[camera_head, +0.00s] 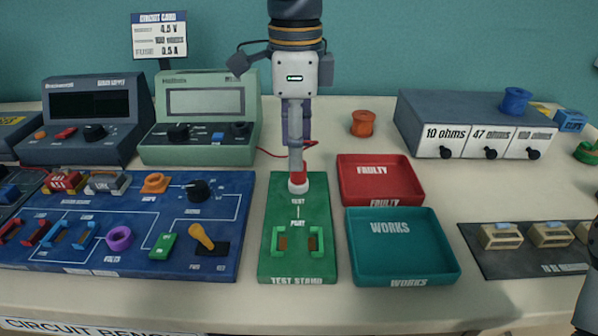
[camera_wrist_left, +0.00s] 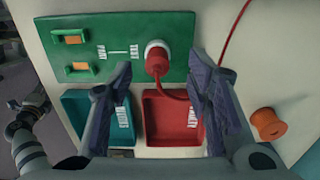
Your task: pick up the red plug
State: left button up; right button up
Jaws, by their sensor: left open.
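The red plug (camera_head: 299,172) sits at the white socket on the green test stand (camera_head: 297,223); my left gripper partly covers it in the head view. In the left wrist view the plug (camera_wrist_left: 157,64) shows clearly, with its red cord trailing away. My left gripper (camera_head: 294,160) points down over the plug from above. In the left wrist view its two open fingers (camera_wrist_left: 163,72) stand apart on either side of the plug, with gaps between. Contact cannot be seen. Part of my right arm (camera_head: 588,300) shows at the lower right edge; its jaws are unclear.
A red FAULTY tray (camera_head: 415,190) and a teal WORKS tray (camera_head: 455,270) lie right of the stand. A blue circuit board (camera_head: 75,260) lies to its left. Behind are a green meter (camera_head: 250,140), an orange spool (camera_head: 362,123) and a grey resistor box (camera_head: 440,108).

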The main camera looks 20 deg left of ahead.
aim_at(298, 173)
pick_arm(q)
jog(key=f, duration=0.4)
jog(key=shift+s+d+f, duration=0.1)
jog(key=shift+s+d, duration=0.05)
jog(key=shift+d, duration=0.05)
grip_shut()
